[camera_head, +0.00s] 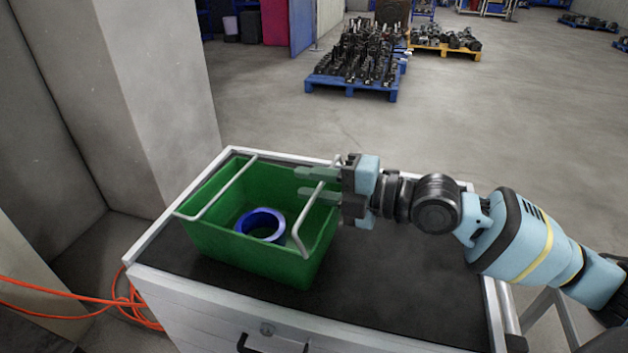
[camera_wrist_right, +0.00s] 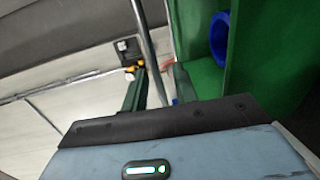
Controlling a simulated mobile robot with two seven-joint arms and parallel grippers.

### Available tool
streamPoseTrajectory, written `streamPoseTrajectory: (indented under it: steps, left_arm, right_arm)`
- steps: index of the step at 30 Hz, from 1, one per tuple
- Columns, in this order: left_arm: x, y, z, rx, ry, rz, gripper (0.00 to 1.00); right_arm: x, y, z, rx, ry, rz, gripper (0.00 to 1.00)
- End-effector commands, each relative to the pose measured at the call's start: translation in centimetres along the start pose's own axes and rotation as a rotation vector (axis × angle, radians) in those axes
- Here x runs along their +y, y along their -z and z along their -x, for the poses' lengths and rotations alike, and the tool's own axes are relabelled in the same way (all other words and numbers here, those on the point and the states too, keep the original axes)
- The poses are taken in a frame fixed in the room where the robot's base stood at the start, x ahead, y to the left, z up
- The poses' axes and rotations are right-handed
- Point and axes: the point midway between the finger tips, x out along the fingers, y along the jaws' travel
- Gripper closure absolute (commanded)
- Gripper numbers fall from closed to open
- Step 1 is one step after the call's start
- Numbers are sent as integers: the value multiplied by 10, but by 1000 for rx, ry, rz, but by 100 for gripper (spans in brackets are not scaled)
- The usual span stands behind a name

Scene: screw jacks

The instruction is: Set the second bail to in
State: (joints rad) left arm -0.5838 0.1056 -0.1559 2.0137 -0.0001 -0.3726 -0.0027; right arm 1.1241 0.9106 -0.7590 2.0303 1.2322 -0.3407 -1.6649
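A green bin (camera_head: 262,262) stands on the cabinet top with two grey wire bails. The left bail (camera_head: 226,187) lies across the bin's top on its left side. The right bail (camera_head: 307,212) is at the bin's right side, and its rod also shows in the right wrist view (camera_wrist_right: 149,50). My right gripper (camera_head: 318,182) reaches in from the right at the far part of the right bail. Its two fingers are apart, with the rod near or between them; contact is not clear. My left gripper is not in view. I cannot tell which bail is the second.
A blue ring (camera_head: 261,222) lies inside the bin. The dark cabinet top (camera_head: 400,290) is clear right of the bin. A grey pillar (camera_head: 160,95) stands behind left. Orange cables (camera_head: 125,303) lie on the floor at left. Loaded pallets (camera_head: 352,88) stand far back.

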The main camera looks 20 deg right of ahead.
Motion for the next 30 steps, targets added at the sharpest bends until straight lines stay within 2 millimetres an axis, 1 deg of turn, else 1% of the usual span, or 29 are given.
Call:
streamPoseTrajectory:
  steps: [7, 8, 12, 14, 23, 30]
  left_arm:
    - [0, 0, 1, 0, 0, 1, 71]
    - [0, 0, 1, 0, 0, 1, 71]
    - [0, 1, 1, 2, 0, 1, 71]
    - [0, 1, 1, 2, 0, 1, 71]
    - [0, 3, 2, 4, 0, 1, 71]
    - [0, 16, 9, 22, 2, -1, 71]
  right_arm:
    - [-1, 0, -1, 0, 1, 0, 71]
    - [-1, 0, -1, 0, 1, 0, 74]
    - [0, 0, -1, 0, 1, 0, 92]
    - [0, 0, -1, 0, 0, 0, 100]
    - [1, 0, -1, 0, 8, 1, 100]
    - [4, 0, -5, -1, 89, 4, 100]
